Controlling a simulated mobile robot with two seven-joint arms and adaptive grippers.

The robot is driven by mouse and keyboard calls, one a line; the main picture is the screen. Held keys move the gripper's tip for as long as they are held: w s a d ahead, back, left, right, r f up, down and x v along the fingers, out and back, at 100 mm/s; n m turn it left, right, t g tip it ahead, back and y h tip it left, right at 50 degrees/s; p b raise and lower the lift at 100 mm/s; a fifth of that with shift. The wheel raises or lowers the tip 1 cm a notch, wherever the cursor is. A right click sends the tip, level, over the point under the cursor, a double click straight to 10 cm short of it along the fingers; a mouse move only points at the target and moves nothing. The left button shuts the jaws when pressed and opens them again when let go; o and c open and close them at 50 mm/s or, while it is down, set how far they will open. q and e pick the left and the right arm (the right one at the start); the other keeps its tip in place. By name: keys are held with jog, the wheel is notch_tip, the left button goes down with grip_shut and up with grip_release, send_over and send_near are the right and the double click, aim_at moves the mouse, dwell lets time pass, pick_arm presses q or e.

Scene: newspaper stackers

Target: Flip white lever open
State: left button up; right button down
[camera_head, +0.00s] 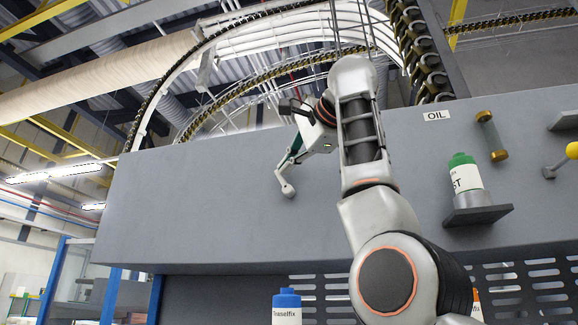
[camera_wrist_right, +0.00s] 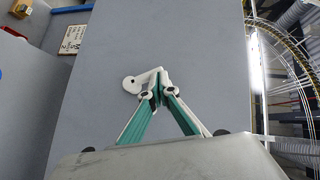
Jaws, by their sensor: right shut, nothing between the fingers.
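The white lever (camera_head: 287,189) sits on the front of the large grey machine panel (camera_head: 200,200). It has a rounded end, which also shows in the right wrist view as the white lever (camera_wrist_right: 131,84) just beyond the fingertips. My right gripper (camera_head: 289,161) reaches the panel from the right, with green-lined fingers. In the wrist view the fingertips of my right gripper (camera_wrist_right: 160,90) are together, right at the lever and overlapping part of it. Nothing shows between them. Whether they touch the lever I cannot tell. My left gripper is out of view.
A white bottle with a green cap (camera_head: 466,175) stands on a small dark shelf (camera_head: 478,215) at the right. A yellow ball knob (camera_head: 572,150) and an OIL label (camera_head: 437,115) are near it. A blue-capped bottle (camera_head: 287,308) is below. The panel left of the lever is bare.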

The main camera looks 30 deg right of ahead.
jog(key=shift+w+a, duration=0.5)
jog(key=shift+w, duration=0.05)
jog(key=shift+w+a+f+n+g+p, duration=0.1)
jog(key=shift+w+a+n+g+p, duration=0.15)
jog(key=shift+n+g+p, duration=0.25)
jog(key=shift+w+a+f, duration=0.1)
jog(key=shift+w+a, duration=0.05)
jog(key=shift+w, duration=0.1)
dwell(0.6)
jog(key=shift+w+a+f, duration=0.2)
jog(key=shift+w, duration=0.05)
jog(key=shift+w+a+f, duration=0.4)
jog(key=shift+w+f, duration=0.1)
dwell(2.8)
